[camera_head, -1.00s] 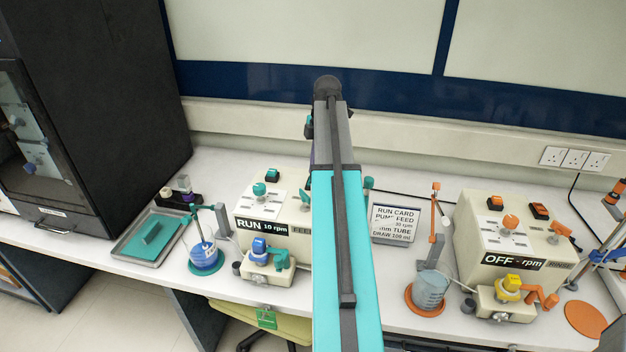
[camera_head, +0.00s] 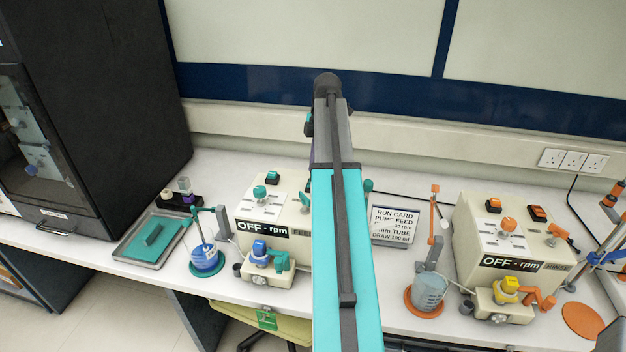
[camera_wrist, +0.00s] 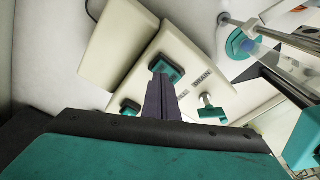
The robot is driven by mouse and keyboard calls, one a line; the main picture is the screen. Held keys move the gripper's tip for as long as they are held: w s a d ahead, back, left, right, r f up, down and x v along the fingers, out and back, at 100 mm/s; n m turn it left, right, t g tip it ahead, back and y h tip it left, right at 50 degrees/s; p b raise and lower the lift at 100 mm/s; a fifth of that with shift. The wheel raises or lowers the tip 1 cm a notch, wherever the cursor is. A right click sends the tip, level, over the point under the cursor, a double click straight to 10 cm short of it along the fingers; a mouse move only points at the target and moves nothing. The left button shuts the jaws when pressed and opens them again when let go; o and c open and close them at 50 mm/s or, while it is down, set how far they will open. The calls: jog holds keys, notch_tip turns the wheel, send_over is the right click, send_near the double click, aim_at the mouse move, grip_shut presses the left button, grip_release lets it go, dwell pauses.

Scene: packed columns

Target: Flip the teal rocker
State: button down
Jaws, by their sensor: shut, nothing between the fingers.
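The cream feed pump (camera_head: 250,215) stands left of my arm in the head view, its display reading OFF - rpm. A teal rocker (camera_head: 272,177) is on its top. In the wrist view a teal rocker (camera_wrist: 174,68) in a dark frame is right at the tips of my gripper (camera_wrist: 158,80). The dark fingers are closed together with nothing between them. I cannot tell whether they touch the rocker. My own arm hides the right part of the pump in the head view, and the fingers do not show there.
A teal T-handle (camera_wrist: 210,113) stands beside the fingers near a DRAIN label. A beaker of blue liquid (camera_head: 206,259) and a tray (camera_head: 128,252) are on the left. A similar orange-trimmed pump (camera_head: 475,235) and a run card (camera_head: 395,222) are on the right.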

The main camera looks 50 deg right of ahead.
notch_tip(320, 180, up, 5)
jog(key=p, duration=0.3)
dwell(0.5)
dwell(0.4)
